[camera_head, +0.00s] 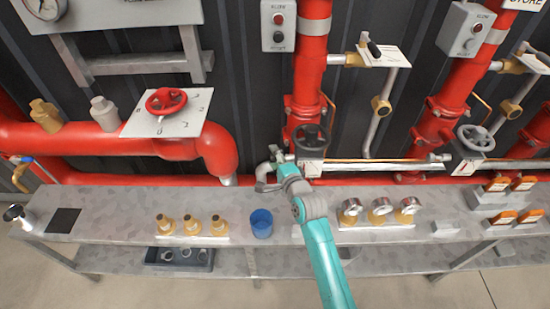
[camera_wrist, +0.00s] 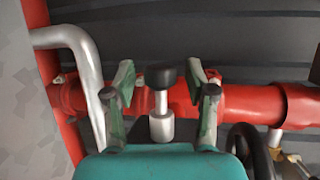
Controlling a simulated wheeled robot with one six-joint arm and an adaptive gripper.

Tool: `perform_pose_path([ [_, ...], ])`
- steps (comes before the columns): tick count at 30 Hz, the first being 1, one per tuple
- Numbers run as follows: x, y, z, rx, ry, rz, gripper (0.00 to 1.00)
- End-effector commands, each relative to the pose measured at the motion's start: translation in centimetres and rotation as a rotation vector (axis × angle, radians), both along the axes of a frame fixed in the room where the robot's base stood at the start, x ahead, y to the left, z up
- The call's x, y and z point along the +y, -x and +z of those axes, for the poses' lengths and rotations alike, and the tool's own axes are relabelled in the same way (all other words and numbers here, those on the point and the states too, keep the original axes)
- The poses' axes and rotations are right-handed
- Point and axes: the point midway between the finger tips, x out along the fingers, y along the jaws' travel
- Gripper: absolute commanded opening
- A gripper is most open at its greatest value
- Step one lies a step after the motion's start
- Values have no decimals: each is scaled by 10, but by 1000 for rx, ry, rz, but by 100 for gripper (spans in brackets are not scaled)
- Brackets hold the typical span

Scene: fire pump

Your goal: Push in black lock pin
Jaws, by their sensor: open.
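The black lock pin (camera_wrist: 160,77) has a dark rounded knob on a thin metal shaft that runs into a silver cylinder (camera_wrist: 161,127). It stands between the two green fingers of my gripper (camera_wrist: 160,88) in the wrist view. The fingers are open, with a gap to the shaft on each side. In the head view my gripper (camera_head: 283,160) is at the wall piping, just left of a black handwheel (camera_head: 309,138). The pin cannot be made out in the head view, where my gripper and arm cover that spot.
A bent silver pipe (camera_wrist: 82,50) passes close to the left finger. A red pipe (camera_wrist: 245,102) runs behind the pin. A grey bench (camera_head: 110,218) below carries brass fittings (camera_head: 192,226), a blue cup (camera_head: 261,223) and gauges (camera_head: 380,208).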

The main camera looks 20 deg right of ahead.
Motion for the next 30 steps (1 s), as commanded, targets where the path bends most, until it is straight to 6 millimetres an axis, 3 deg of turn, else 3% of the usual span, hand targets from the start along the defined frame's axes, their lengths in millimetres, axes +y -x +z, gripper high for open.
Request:
perform_pose_path([
  [5, -2, 19, 2, 1, 0, -1, 56],
  [18, -9, 96, 17, 1, 0, -2, 56],
  [24, -11, 113, 20, 1, -1, -2, 56],
  [30, -11, 116, 21, 0, 0, -1, 56],
])
